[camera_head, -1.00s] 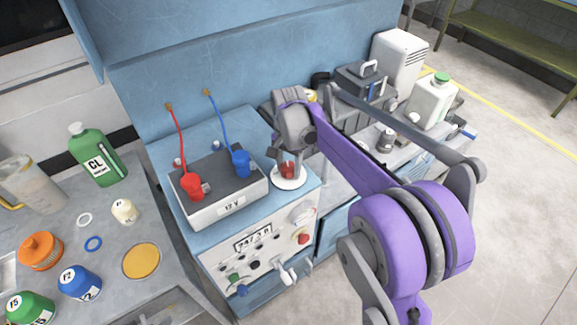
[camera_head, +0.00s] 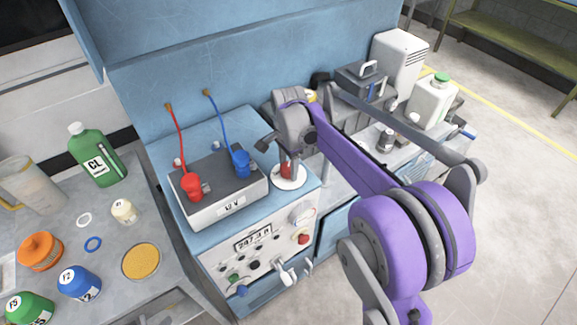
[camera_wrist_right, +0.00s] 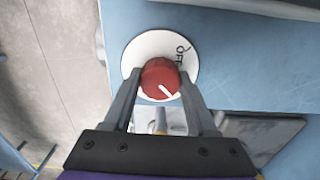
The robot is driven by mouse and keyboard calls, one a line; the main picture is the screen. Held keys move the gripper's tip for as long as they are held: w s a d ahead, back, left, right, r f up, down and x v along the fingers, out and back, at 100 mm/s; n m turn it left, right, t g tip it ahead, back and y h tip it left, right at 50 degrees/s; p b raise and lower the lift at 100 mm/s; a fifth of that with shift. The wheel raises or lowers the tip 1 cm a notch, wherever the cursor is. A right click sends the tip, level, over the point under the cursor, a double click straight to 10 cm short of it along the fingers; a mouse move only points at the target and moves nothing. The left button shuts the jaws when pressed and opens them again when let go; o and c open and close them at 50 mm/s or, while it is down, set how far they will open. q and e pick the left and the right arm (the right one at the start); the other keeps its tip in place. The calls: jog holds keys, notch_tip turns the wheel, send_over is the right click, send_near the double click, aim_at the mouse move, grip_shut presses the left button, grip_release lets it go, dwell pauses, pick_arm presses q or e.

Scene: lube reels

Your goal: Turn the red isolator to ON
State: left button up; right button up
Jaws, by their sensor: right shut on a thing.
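The red isolator knob (camera_head: 286,171) sits on a round white plate (camera_head: 290,184) on the blue cabinet top, right of the 12 V battery (camera_head: 215,190). My right gripper (camera_head: 291,167) points down over it and hides part of it. In the right wrist view the red knob (camera_wrist_right: 160,76) is between the two fingers of the right gripper (camera_wrist_right: 160,82), which are shut on its sides. The word OFF shows on the white plate (camera_wrist_right: 140,45), upper right of the knob. The knob's white line points to the lower right, not at OFF. ON is not visible. My left gripper is out of view.
Red and blue clamps (camera_head: 193,187) sit on the battery, with cables behind. The cabinet's front panel (camera_head: 262,255) has a display and several knobs. Bottles and lids crowd the left bench (camera_head: 115,240). A white jug (camera_head: 433,103) stands at the right.

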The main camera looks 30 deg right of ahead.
aim_at(288, 167)
jog(key=o, duration=1.4)
jog(key=shift+c, duration=0.2)
notch_tip(288, 167, up, 11)
jog(key=shift+p, duration=0.4)
jog(key=shift+f, duration=0.1)
